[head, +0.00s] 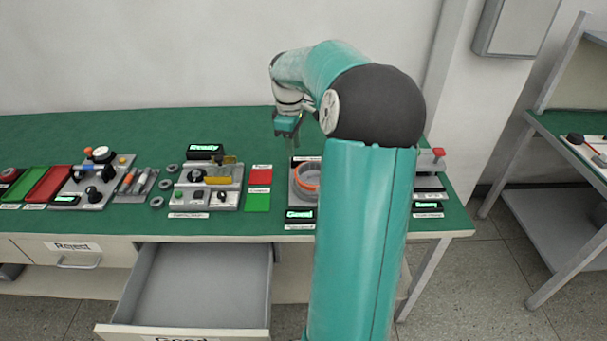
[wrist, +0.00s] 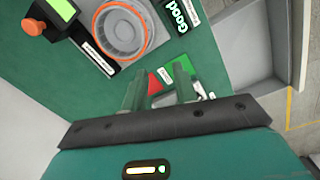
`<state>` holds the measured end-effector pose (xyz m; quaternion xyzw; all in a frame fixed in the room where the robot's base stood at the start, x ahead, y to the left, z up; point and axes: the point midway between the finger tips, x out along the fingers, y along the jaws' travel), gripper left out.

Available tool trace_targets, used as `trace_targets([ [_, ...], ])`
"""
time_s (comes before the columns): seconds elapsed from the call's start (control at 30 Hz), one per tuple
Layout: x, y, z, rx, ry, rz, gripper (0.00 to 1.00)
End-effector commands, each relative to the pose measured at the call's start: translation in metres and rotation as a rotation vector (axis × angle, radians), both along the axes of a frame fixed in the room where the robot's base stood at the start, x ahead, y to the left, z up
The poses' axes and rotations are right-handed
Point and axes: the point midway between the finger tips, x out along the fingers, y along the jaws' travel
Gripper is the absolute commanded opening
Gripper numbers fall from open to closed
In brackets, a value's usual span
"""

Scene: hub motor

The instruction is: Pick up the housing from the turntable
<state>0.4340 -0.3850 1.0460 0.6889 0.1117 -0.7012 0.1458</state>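The housing (wrist: 120,33) is a round grey part with an orange ring around its rim. It sits on the turntable station near the upper left of the wrist view. In the head view the housing (head: 302,186) is partly hidden behind my arm. A lit "Good" display (head: 299,215) stands at the station's front; it also shows in the wrist view (wrist: 182,14). My gripper (head: 291,137) is above the green bench top, higher than the housing and apart from it. In the wrist view my gripper (wrist: 160,88) has its two fingers spread, with nothing between them.
The "Good" drawer (head: 118,328) is pulled open at the front; the "Reject" drawer (head: 75,248) is shut. Left of the turntable are a red plate (head: 260,175), a green plate (head: 257,201) and a "Ready" station (head: 207,190). The back of the bench is clear.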

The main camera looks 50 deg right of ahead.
Motion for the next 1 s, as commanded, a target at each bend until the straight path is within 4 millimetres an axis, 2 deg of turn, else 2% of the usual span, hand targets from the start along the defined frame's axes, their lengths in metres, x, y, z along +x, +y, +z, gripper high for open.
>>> trace_targets([
  [0.03,-0.006,-0.020,-0.008,0.022,-0.001,-0.003,0.29],
  [0.1,-0.012,-0.036,-0.015,0.038,-0.004,0.003,0.29],
  [0.2,-0.016,-0.048,-0.020,0.050,-0.008,0.009,0.29],
  [0.37,-0.018,-0.051,-0.041,0.054,-0.006,0.011,0.29],
  [0.6,-0.018,-0.051,-0.087,0.054,-0.006,0.012,0.29],
  [0.87,-0.019,-0.052,-0.111,0.052,-0.006,0.011,0.29],
  [1.0,-0.018,-0.053,-0.130,0.054,-0.007,0.011,0.29],
])
